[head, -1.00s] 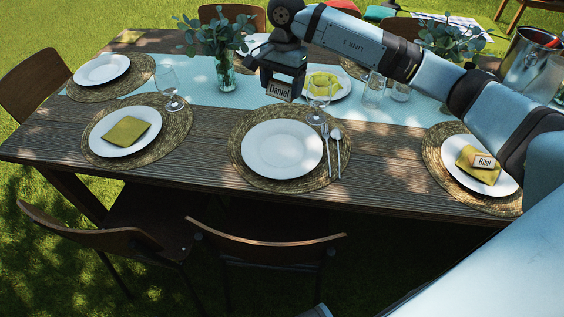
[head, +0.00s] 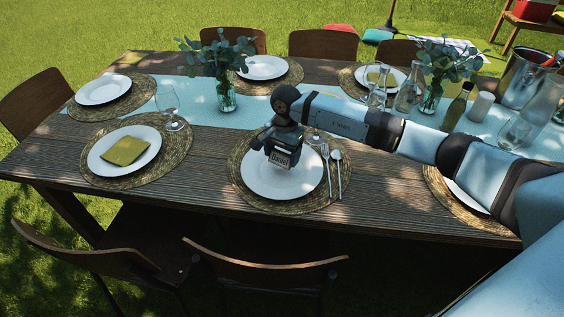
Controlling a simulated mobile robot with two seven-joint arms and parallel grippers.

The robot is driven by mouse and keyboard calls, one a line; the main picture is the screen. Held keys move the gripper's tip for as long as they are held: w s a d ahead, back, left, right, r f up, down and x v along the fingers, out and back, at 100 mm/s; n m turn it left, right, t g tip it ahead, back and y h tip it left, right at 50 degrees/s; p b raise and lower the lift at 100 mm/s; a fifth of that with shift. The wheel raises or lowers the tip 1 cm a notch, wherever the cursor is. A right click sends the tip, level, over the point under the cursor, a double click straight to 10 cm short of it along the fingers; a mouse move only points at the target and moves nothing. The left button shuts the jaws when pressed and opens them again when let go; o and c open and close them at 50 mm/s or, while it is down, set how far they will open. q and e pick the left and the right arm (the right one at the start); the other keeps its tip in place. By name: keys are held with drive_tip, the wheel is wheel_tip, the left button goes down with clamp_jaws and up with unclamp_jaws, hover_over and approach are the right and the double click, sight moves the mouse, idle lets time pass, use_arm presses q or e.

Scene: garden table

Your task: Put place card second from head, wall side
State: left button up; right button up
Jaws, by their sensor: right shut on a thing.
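My right gripper (head: 284,150) is low over the middle near-side white plate (head: 262,182). It is shut on a small place card (head: 281,159), which hangs tilted over the plate; its writing is too small to read here. I cannot tell whether the card touches the plate. No napkin shows on this plate. The plate lies on a round woven mat (head: 332,194), with a fork (head: 326,165) and spoon (head: 337,165) on its right. My left gripper is not in view.
The near-left plate (head: 105,160) holds a green napkin (head: 125,150). A wine glass (head: 170,105), a leafy vase (head: 226,95) and a carafe (head: 407,96) stand near the runner (head: 190,98). Chairs (head: 265,265) stand along the near edge.

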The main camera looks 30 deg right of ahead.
sight(282, 162)
drive_tip(key=shift+f, duration=1.65)
drive_tip(key=shift+f+b, duration=0.25)
drive_tip(key=shift+b, duration=0.05)
drive_tip(key=o, duration=0.9)
drive_tip(key=shift+r, duration=0.1)
drive_tip(key=shift+r, duration=0.15)
drive_tip(key=r, duration=0.8)
drive_tip(key=d+r+p, duration=0.1)
drive_tip(key=r, duration=0.3)
drive_tip(key=shift+w+d, duration=0.1)
drive_tip(key=shift+w, duration=0.25)
drive_tip(key=shift+f, duration=0.1)
